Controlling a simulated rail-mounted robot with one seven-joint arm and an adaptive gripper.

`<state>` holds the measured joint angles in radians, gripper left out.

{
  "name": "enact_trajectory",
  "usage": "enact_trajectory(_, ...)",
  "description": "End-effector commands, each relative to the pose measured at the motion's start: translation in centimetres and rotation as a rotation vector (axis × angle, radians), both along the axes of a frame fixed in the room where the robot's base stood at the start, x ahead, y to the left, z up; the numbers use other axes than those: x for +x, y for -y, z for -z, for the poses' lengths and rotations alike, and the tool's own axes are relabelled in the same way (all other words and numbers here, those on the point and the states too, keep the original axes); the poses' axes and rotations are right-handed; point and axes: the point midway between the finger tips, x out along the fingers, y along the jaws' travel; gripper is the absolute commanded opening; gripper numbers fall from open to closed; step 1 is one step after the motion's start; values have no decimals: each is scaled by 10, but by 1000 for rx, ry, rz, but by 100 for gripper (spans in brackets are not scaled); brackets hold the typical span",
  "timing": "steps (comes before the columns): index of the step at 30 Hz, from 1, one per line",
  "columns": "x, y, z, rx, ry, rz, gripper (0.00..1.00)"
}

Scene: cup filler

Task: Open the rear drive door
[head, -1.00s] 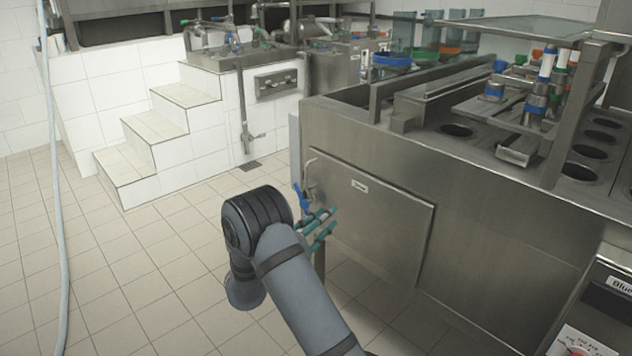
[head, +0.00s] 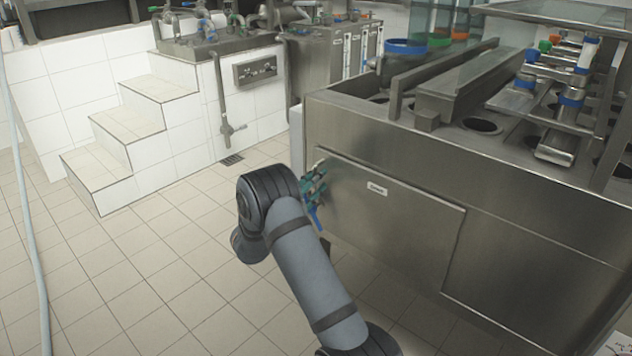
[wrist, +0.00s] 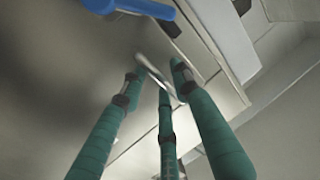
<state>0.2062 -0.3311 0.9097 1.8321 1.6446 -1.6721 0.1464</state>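The stainless-steel drive door (head: 390,225) is a flat panel with a small white label on the side of the machine; it looks flush in its frame. A blue handle (head: 317,219) shows at the door's left edge, just below my gripper (head: 316,186). In the wrist view, the blue handle (wrist: 130,7) is at the top left, beyond my gripper (wrist: 158,75). My gripper's three teal fingers point at the door edge. A thin light metal bar (wrist: 152,68) passes among the fingertips. Their tips are apart; whether they press on the bar cannot be told.
White tiled steps (head: 128,135) stand at the left, and a pale hose (head: 25,210) hangs at the far left. The tiled floor (head: 150,270) left of my arm is clear.

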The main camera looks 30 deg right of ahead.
Motion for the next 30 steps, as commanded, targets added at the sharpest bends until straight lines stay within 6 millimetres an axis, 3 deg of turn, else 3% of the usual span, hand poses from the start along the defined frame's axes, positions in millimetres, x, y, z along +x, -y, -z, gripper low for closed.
enact_trajectory(9, 2, 2, 0, 1, 1, -1, 30)
enact_trajectory(24, 2, 1, 0, 1, 1, -1, 0)
enact_trajectory(30, 2, 1, 0, 1, 1, -2, 0)
